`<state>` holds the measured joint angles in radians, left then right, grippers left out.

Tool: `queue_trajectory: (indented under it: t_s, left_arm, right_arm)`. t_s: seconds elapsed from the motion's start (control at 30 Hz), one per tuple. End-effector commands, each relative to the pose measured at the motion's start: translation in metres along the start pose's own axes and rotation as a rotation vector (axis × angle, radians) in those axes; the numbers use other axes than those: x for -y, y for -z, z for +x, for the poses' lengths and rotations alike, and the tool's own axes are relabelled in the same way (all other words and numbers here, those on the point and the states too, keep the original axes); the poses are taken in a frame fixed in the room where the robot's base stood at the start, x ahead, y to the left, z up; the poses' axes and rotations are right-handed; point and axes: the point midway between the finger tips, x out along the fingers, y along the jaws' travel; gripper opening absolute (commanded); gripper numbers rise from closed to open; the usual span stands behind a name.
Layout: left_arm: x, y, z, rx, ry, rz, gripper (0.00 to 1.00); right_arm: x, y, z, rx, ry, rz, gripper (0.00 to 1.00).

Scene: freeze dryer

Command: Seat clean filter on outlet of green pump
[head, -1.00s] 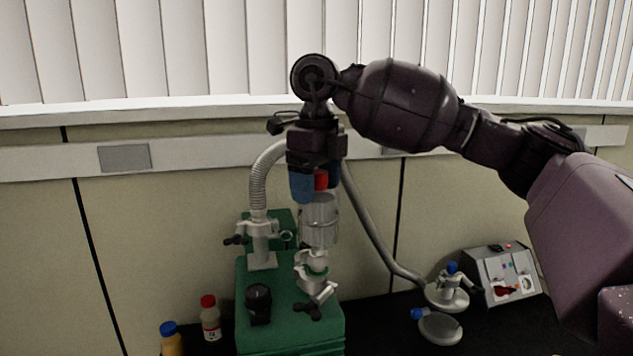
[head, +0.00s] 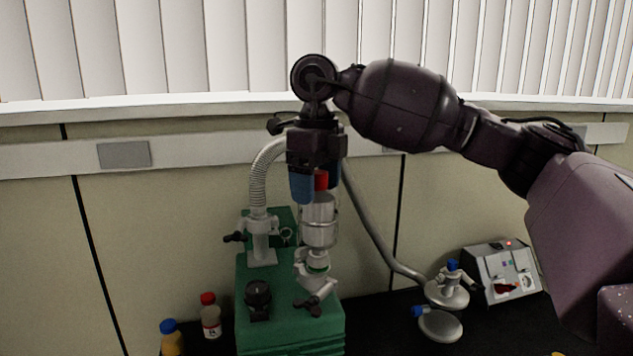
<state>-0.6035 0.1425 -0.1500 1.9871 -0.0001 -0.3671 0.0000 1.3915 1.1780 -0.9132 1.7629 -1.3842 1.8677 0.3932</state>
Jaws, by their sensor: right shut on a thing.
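The green pump (head: 290,325) stands on the dark bench, with fittings on its top. My right gripper (head: 315,188) points down above it, its blue fingers shut on the red top of a clear cylindrical filter (head: 319,222). The filter hangs upright, its lower end at the metal outlet fitting (head: 315,262) with a clamp on the pump's right side. The filter's lower end and the fitting overlap in the view; I cannot tell whether it is fully seated. My left gripper is not in view.
A ribbed hose (head: 262,170) rises from the pump's left port. A grey pipe (head: 375,230) runs behind to round flanges (head: 445,295) at right, near a control box (head: 502,273). A red-capped bottle (head: 211,318) and a blue-capped bottle (head: 171,338) stand left of the pump.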

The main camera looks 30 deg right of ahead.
Motion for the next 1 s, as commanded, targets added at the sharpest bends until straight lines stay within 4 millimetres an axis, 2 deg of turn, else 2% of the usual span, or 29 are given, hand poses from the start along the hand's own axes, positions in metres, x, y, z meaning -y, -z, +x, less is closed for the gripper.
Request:
queue_trajectory:
  t_s: [0.87, 0.9, 1.0]
  left_arm:
    - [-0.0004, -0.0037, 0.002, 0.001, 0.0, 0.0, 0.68]
    - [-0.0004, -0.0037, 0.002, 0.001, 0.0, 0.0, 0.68]
    - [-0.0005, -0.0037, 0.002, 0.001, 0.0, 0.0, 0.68]
  right_arm:
    - [0.0, 0.0, 0.0061, 0.001, 0.0, 0.0, 0.31]
    - [0.0, 0.0, 0.0061, 0.001, 0.0, 0.0, 0.78]
    - [0.0001, 0.0, 0.0062, 0.001, 0.0, 0.0, 0.94]
